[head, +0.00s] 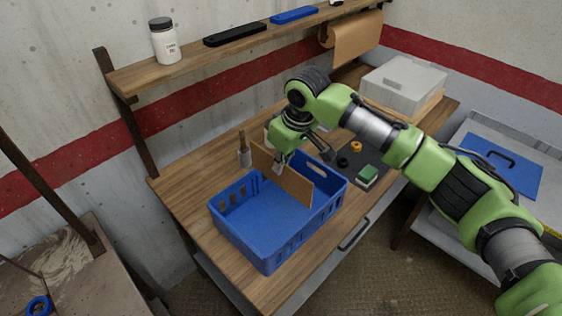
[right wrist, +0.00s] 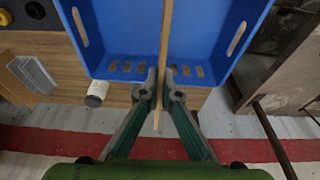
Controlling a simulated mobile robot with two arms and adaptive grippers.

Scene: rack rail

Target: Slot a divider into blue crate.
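The blue crate (head: 252,255) stands on the wooden workbench, open side up. It fills the top of the right wrist view (right wrist: 105,40). A thin brown divider (head: 297,189) stands upright over the crate, crossing it between its long walls. How deep its lower edge sits is unclear. In the right wrist view the divider (right wrist: 166,30) shows edge-on, as a narrow strip. My right gripper (head: 279,166) is at the divider's top edge. In the right wrist view, its fingers (right wrist: 161,88) close on the divider from both sides. My left gripper is out of view.
On the workbench (head: 192,168), a dark mat (head: 350,168) holds a green block (head: 367,174) and small round parts. A shelf (head: 140,75) with a jar (head: 165,40) runs above the bench.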

